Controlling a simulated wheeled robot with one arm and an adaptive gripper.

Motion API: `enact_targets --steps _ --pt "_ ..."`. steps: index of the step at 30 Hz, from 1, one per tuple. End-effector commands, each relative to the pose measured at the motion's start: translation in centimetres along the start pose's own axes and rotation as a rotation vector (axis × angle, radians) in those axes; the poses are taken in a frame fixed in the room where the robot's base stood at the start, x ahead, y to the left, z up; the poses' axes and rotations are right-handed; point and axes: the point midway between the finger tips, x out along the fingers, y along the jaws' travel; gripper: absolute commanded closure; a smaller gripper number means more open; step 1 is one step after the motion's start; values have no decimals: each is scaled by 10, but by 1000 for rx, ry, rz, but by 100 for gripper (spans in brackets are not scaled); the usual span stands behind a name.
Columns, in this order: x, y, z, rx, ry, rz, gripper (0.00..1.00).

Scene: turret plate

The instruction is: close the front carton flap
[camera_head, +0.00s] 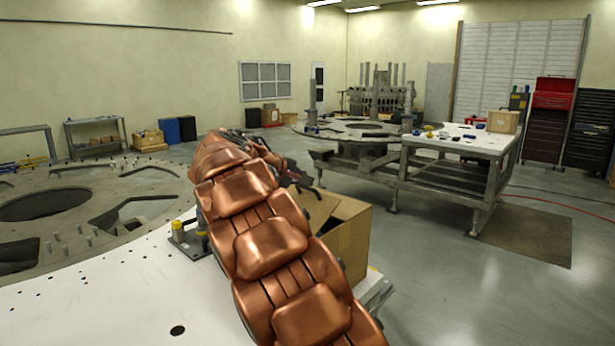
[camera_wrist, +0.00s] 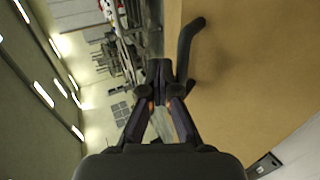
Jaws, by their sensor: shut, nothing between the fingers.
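The carton (camera_head: 353,245) is a brown cardboard box on the white plate, just right of my copper arm in the head view. Its upper edge and a raised flap (camera_head: 318,208) show beside the arm; the rest is hidden behind it. In the wrist view a broad cardboard face (camera_wrist: 245,75) fills the right side; I cannot tell which panel or flap it is. My gripper (camera_wrist: 160,68) is shut and empty, its tips beside the cardboard's left edge. Whether they touch it is unclear. In the head view the gripper is mostly hidden beyond my arm.
The white plate (camera_head: 120,305) carries a small fixture with a yellow part (camera_head: 178,228) left of my arm. A round turret plate (camera_head: 95,185) lies at left. A steel worktable (camera_head: 455,143) stands behind at right. The floor right of the carton is clear.

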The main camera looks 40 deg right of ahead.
Motion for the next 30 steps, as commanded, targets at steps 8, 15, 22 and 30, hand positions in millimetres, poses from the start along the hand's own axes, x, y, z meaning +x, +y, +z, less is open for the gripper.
enact_targets --steps 8,15,22,30 --pt "11 -7 -4 -6 7 2 100" --pt "24 -13 -5 -6 11 3 100" --pt "36 -21 -6 -3 13 -63 100" --pt "44 -26 -5 -4 11 -122 100"
